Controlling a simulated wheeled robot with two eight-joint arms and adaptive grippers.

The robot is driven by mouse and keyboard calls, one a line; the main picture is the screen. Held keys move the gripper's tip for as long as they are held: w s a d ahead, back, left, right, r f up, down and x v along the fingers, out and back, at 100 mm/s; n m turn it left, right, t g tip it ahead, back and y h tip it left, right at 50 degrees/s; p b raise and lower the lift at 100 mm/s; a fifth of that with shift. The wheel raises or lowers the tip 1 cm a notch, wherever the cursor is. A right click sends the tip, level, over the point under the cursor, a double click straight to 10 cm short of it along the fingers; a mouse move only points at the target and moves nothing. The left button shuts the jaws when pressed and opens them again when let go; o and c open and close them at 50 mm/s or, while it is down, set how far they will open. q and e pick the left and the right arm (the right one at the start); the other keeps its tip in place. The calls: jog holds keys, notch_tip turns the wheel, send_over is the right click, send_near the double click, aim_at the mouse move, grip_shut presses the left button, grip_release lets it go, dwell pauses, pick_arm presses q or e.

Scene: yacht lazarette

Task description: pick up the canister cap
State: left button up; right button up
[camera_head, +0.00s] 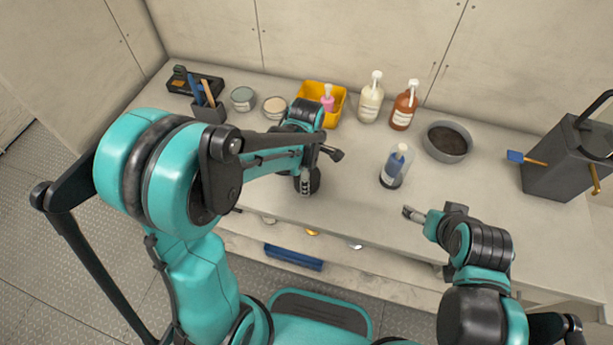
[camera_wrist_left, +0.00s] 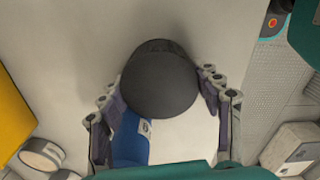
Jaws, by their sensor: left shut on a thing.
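The canister cap (camera_wrist_left: 160,80) shows in the left wrist view as a dark, rounded piece with a flat face. A blue and white surface (camera_wrist_left: 132,140) shows directly below it between the fingers; I cannot tell whether it is one piece with the cap. My left gripper (camera_wrist_left: 163,102) is shut with one finger on each side of this piece. In the head view my left gripper (camera_head: 306,180) points down over the front part of the counter, and its own arm hides much of what it holds. My right gripper (camera_head: 410,213) is near the counter's front edge, apart from any object.
The counter (camera_head: 345,205) holds a yellow bin (camera_head: 338,107) with a pink bottle, white (camera_head: 370,100) and brown (camera_head: 404,108) pump bottles, a blue-labelled bottle (camera_head: 395,166), a grey bowl (camera_head: 447,142), two tins and a tool holder (camera_head: 208,112). A dark box (camera_head: 565,165) stands right.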

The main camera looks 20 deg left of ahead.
pick_arm(q)
jog(key=r, duration=0.1)
jog(key=r+p, duration=0.1)
jog(key=r, duration=0.1)
jog(key=r+p, duration=0.1)
jog(key=shift+d+r, duration=0.25)
jog(key=shift+r, duration=0.1)
jog(key=s+d+r+p, duration=0.2)
jog(key=d+r, duration=0.4)
jog(key=d, duration=0.5)
jog(key=shift+s+p, duration=0.15)
jog(key=shift+p, duration=0.35)
pick_arm(e)
notch_tip(320, 180, up, 5)
jog(key=shift+r, duration=0.1)
pick_arm(q)
jog(key=shift+r, duration=0.1)
